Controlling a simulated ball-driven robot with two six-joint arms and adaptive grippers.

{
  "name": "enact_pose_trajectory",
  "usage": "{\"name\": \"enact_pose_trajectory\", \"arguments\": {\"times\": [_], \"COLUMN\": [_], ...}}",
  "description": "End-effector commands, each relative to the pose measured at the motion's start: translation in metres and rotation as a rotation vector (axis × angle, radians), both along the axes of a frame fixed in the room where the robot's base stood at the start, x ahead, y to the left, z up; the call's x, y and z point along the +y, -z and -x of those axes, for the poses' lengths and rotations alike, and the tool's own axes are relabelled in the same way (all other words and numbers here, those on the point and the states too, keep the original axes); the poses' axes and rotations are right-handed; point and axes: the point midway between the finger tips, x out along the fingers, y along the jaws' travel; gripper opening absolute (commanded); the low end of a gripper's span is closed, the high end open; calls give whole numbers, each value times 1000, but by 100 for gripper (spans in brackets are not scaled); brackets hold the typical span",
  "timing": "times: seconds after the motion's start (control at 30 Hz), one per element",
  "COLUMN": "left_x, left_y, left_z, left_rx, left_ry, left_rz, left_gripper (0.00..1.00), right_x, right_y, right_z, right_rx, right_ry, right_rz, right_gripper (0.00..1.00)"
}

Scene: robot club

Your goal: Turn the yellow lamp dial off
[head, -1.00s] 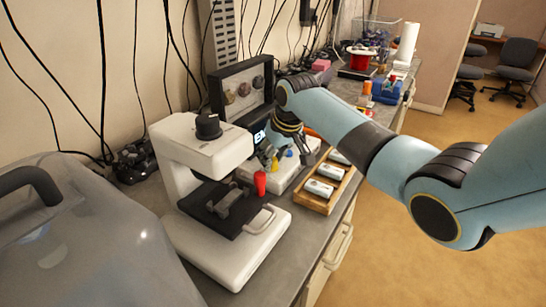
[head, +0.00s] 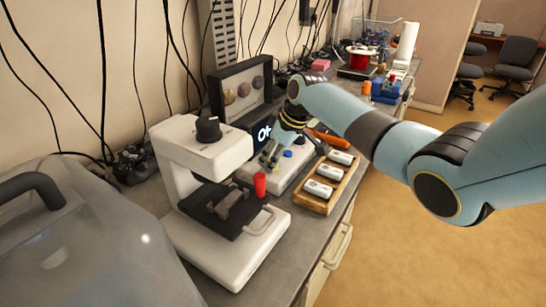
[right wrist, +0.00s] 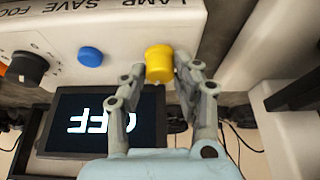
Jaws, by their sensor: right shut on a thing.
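The yellow lamp dial (right wrist: 159,63) sticks out of a white control panel (right wrist: 235,14) in the right wrist view. My right gripper (right wrist: 160,78) has its two grey fingers on either side of the dial, closed on it. In the head view my right gripper (head: 276,158) is low over the white control box (head: 290,174), and the dial is hard to make out there. A dark screen (right wrist: 75,135) beside the panel reads OFF, upside down in the wrist view. In the head view the screen (head: 259,131) is partly hidden by my arm. My left gripper is not in view.
A blue button (right wrist: 90,57) and a black knob (right wrist: 30,66) share the panel. A white microscope-like device (head: 222,155) with a red knob (head: 260,184) stands close to the left. A wooden tray (head: 314,204) with white items lies to the right.

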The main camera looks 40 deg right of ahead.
Motion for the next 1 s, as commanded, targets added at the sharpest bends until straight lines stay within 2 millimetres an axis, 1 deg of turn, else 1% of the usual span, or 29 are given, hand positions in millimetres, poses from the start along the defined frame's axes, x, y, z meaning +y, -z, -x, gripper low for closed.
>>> {"name": "enact_pose_trajectory", "arguments": {"times": [0.37,0.8,1.0], "left_x": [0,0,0], "left_y": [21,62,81], "left_z": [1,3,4], "left_rx": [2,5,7], "left_ry": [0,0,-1], "left_rz": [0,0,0], "left_gripper": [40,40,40], "right_x": [-2,-2,-2], "right_y": [3,4,4], "right_z": [-2,-4,-4], "right_rx": [-2,-3,-2], "right_ry": [-355,-769,-934], "right_rz": [-1,-1,-1], "right_gripper": [0,0,0]}}
